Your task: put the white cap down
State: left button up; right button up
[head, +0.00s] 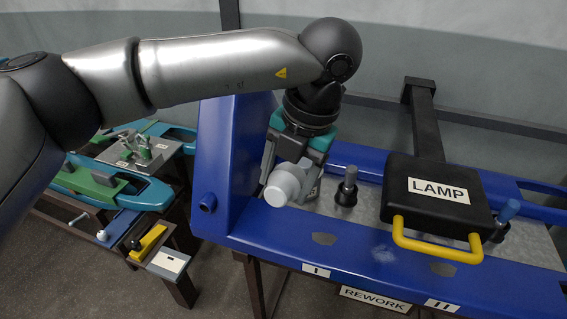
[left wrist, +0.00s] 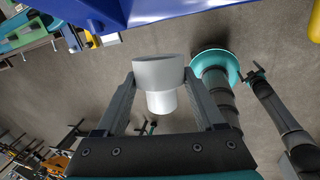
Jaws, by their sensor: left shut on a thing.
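The white cap (head: 283,187) is a round pale piece with a wide end and a narrower neck. My left gripper (head: 292,175) is shut on it and holds it near the left end of the blue frame (head: 330,232). In the left wrist view the white cap (left wrist: 158,72) sits between the two grey fingers of my left gripper (left wrist: 159,88), with floor visible beyond it. I cannot tell from the head view how high it is above the frame. My right gripper is not in view.
A black lamp (head: 436,192) with a yellow handle hangs over the frame's middle. A dark-based post (head: 347,188) stands on the grey plate right of the cap; a blue-topped post (head: 508,210) is farther right. Labels I, II and REWORK mark the front. A cluttered bench (head: 120,190) stands left.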

pick_arm(q)
jog(key=s+a+m+h, duration=0.1)
jog(key=a+m+h, duration=0.1)
jog(key=a+m, duration=0.7)
jog(key=s+a+m+g+h, duration=0.1)
jog(key=a+m, duration=0.7)
jog(key=m, duration=1.3)
jog(key=shift+s+a+f+h, duration=0.15)
jog(key=shift+s+a+h, duration=0.25)
jog(key=shift+s+h, duration=0.45)
jog(key=shift+w, duration=0.2)
